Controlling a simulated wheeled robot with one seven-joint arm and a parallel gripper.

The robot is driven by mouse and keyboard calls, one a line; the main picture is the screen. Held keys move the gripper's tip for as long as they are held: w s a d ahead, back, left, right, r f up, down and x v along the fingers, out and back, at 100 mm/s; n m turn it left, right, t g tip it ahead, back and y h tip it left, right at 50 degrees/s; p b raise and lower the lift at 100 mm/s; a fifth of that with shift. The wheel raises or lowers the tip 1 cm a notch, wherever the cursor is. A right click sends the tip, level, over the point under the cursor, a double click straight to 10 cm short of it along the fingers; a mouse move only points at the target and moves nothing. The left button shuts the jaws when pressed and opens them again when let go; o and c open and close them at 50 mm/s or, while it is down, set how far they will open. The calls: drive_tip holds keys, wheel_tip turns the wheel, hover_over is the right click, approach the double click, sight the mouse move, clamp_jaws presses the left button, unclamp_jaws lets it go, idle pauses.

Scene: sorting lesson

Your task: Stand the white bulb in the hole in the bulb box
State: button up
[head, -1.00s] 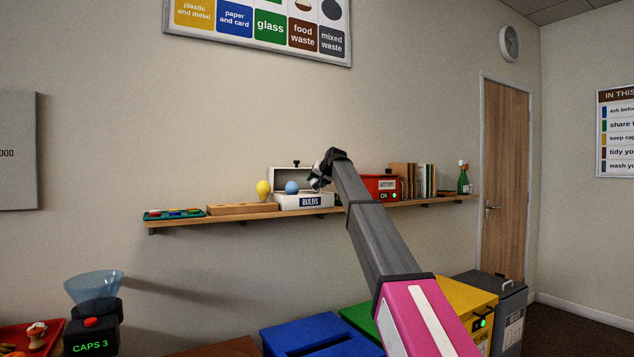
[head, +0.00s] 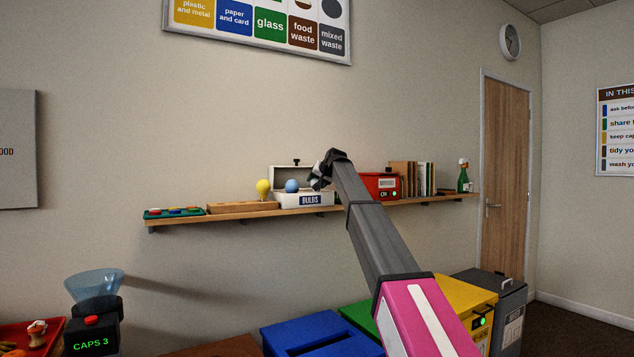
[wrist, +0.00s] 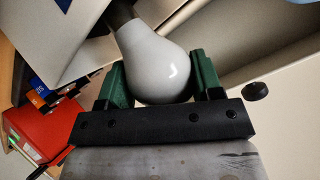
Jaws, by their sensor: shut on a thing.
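The white bulb (wrist: 157,65) sits between the green fingers of my gripper (wrist: 160,84) in the wrist view. My gripper is shut on its round glass, and the dark base points away toward the box. The white bulb box (head: 290,201), labelled BULBS, stands on the wall shelf with its lid raised. Its pale surface also fills the upper left of the wrist view (wrist: 75,52). In the head view my gripper (head: 318,183) is at the box's right end and mostly hides the bulb. The hole under the bulb is hidden, so I cannot tell whether the base is in it.
A blue bulb (head: 292,186) stands in the box, left of my gripper. A red device (head: 381,187) is close on the right, with books (head: 405,177) beyond. The shelf (head: 190,218) is narrow.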

drive_tip(key=shift+f, duration=0.95)
idle(1.1)
drive_tip(key=shift+a+f, duration=0.1)
idle(1.1)
idle(1.2)
drive_tip(key=o, duration=0.3)
drive_tip(key=o, duration=0.6)
idle(0.7)
drive_tip(key=shift+r, duration=1.65)
idle(0.4)
